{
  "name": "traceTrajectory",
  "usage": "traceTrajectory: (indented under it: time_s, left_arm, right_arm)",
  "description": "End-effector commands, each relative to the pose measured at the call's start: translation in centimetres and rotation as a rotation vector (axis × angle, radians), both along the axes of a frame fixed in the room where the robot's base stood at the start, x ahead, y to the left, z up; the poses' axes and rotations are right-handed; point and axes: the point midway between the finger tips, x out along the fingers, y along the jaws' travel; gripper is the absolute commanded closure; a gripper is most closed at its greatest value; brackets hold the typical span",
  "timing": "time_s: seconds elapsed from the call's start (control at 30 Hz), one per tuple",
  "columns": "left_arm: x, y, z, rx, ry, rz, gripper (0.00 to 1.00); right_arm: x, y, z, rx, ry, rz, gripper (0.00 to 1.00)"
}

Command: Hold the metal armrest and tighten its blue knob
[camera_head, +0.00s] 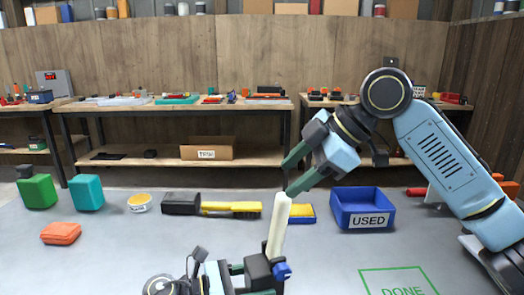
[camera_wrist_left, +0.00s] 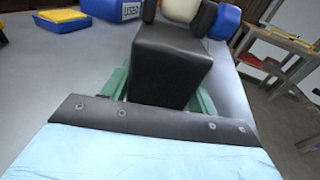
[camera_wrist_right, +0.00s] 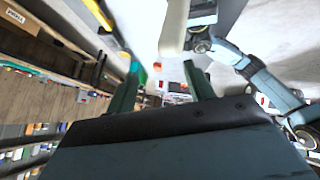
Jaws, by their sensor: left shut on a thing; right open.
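The armrest shows in the head view as a long cream bar (camera_head: 278,228) rising, slightly tilted, from a black block (camera_head: 260,268). A blue knob (camera_head: 283,271) sits on the block's right side. My left gripper (camera_head: 256,276) is shut on the black block (camera_wrist_left: 170,65), which fills the space between its fingers in the left wrist view; the blue knob (camera_wrist_left: 224,20) shows beyond it. My right gripper (camera_head: 289,180) is open and empty near the bar's upper end. In the right wrist view the cream bar (camera_wrist_right: 173,30) ends ahead of the open fingers. The knob is not clear there.
A blue bin marked USED (camera_head: 362,210) stands right of the bar. A yellow-and-black brush (camera_head: 230,209) and a blue-and-yellow item (camera_head: 301,214) lie behind it. Green (camera_head: 38,192) and teal (camera_head: 86,193) blocks stand left. The green DONE square (camera_head: 400,283) is clear.

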Motion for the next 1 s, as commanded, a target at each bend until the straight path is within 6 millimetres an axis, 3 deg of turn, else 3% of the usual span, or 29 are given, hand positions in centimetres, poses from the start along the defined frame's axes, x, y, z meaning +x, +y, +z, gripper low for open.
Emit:
traceTrajectory:
  time_s: [0.13, 0.2, 0.43, 0.73, 1.0]
  left_arm:
    - [0.1, 0.0, 0.3, -0.004, -0.003, 0.000, 0.63]
    - [0.1, 0.0, 0.3, -0.004, -0.003, 0.000, 0.63]
    - [0.1, 0.0, 0.3, -0.004, -0.003, 0.000, 0.63]
    - [0.1, 0.0, 0.3, -0.004, -0.003, 0.000, 0.63]
    - [0.1, 0.0, 0.3, -0.004, -0.003, 0.000, 0.63]
  right_arm:
    - [3.8, -1.7, 0.6, 0.077, -0.106, -0.140, 0.47]
    - [5.2, -1.9, -0.3, 0.142, -0.167, -0.207, 0.47]
    - [6.9, -1.5, -4.7, 0.306, -0.315, -0.361, 0.47]
    - [5.5, -2.6, -9.1, 0.499, -0.528, -0.532, 0.47]
    - [1.0, -5.2, -11.3, 0.628, -0.753, -0.643, 0.47]
